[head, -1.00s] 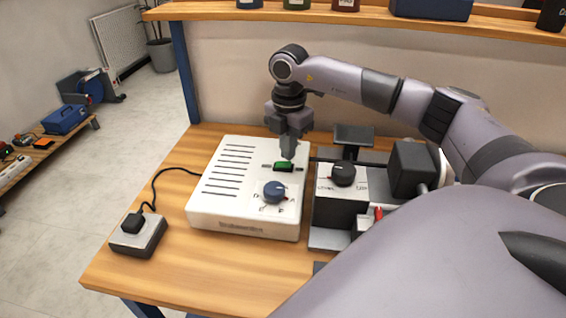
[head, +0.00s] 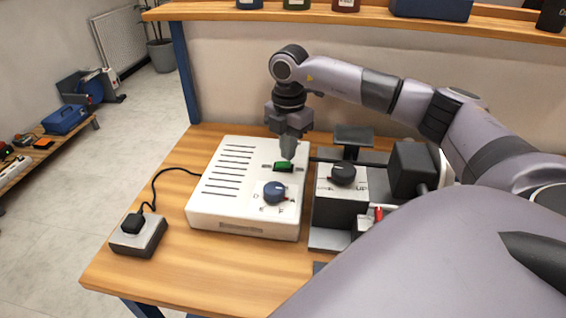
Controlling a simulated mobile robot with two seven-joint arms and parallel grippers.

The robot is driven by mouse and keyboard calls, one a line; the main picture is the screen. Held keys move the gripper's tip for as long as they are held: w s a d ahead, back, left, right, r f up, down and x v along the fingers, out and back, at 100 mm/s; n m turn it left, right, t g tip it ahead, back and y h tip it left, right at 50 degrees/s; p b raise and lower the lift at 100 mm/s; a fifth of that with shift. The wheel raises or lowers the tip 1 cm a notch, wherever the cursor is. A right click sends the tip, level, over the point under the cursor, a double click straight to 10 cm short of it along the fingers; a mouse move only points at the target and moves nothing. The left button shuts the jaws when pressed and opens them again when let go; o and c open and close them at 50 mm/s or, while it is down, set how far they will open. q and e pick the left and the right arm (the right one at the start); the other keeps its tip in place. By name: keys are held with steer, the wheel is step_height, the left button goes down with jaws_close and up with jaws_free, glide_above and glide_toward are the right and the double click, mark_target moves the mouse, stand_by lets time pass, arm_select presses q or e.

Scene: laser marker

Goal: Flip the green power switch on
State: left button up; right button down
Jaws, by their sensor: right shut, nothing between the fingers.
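The green power switch (head: 283,167) is a small green rocker in a dark frame on top of the white control box (head: 222,192), above the blue dial (head: 275,192). My right gripper (head: 288,157) points down with its fingers shut and empty. Its tips are at the upper right end of the switch, touching it or just above; I cannot tell which. The fingers hide a little of the switch's far edge. Whether the switch is on or off is too small to tell. My left gripper is not in view.
A laser marker unit (head: 342,190) with a black knob stands right of the box. A grey power block (head: 138,235) with a black plug and cable sits at the left. A shelf (head: 330,17) runs along the back. The table's front left is clear.

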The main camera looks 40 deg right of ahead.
mark_target(288, 164)
steer(key=shift+f+b, duration=0.65)
steer(key=shift+f, duration=0.5)
stand_by(0.9)
steer(key=shift+r, duration=0.15)
step_height(288, 164, up, 7)
steer(key=p, duration=0.6)
steer(key=shift+s+a, duration=0.1)
stand_by(0.6)
